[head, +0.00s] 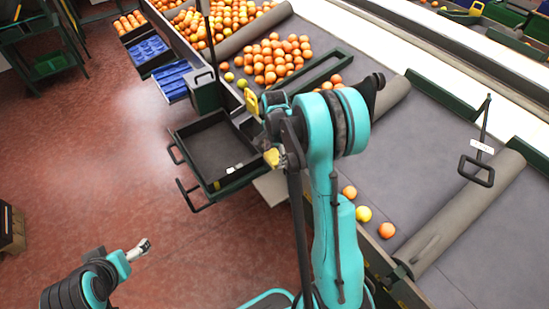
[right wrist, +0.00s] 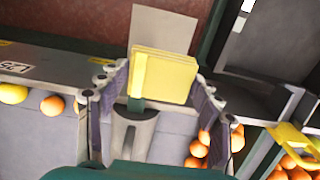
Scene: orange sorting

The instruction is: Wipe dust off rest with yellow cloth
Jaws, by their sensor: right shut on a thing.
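My right gripper (head: 277,157) is shut on a folded yellow cloth (right wrist: 163,77). In the right wrist view the cloth sits between the two fingers, and in the head view only a small yellow patch (head: 271,157) of it shows. A flat pale panel (right wrist: 163,27) lies beyond the cloth in the right wrist view; I cannot tell whether this is the rest or whether they touch. A pale plate (head: 273,190) shows below the gripper in the head view. No dust can be made out. My left gripper (head: 141,250) is at the lower left over the floor, its fingers too small to judge.
A dark tray (head: 190,129) with handles stands left of my right gripper. Oranges (head: 277,58) lie on the grey conveyor behind, with several loose fruits (head: 364,214) to the right. Blue crates (head: 172,80) stand at the back left. The red floor (head: 90,190) is open at left.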

